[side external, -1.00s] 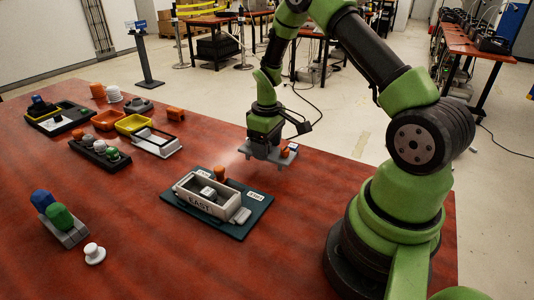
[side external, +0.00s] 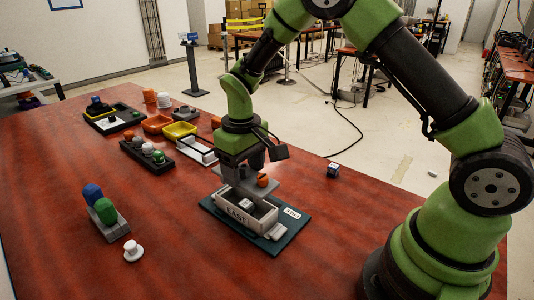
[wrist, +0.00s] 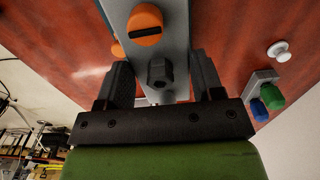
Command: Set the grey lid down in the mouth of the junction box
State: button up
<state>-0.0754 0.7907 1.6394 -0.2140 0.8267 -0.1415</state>
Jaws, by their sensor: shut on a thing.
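The grey lid (side external: 243,184) hangs level from my gripper (side external: 242,164), just above the box. In the wrist view the lid (wrist: 172,22) carries an orange slotted knob (wrist: 145,25) and a dark hexagonal knob (wrist: 160,72), which sits between my gripper's fingers (wrist: 162,82). My gripper is shut on the lid by this dark knob. The junction box (side external: 238,216) is pale grey, marked EAST, and stands on a dark green plate (side external: 262,244). Its mouth is open upward and a small grey block (side external: 246,204) shows inside. The lid hides the rear of the mouth.
A white and dark cube (side external: 333,170) lies right of the plate. A blue and green piece (side external: 104,212) and white knob (side external: 132,251) stand front left.

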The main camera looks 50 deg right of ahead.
aim_at(246, 204)
jog(key=shift+f, duration=1.2)
jog(key=shift+f, duration=0.5)
jog(key=shift+f, duration=0.55)
jog(key=shift+f, duration=0.5)
dwell(1.0)
jog(key=o, duration=1.2)
jog(key=shift+r, duration=3.15)
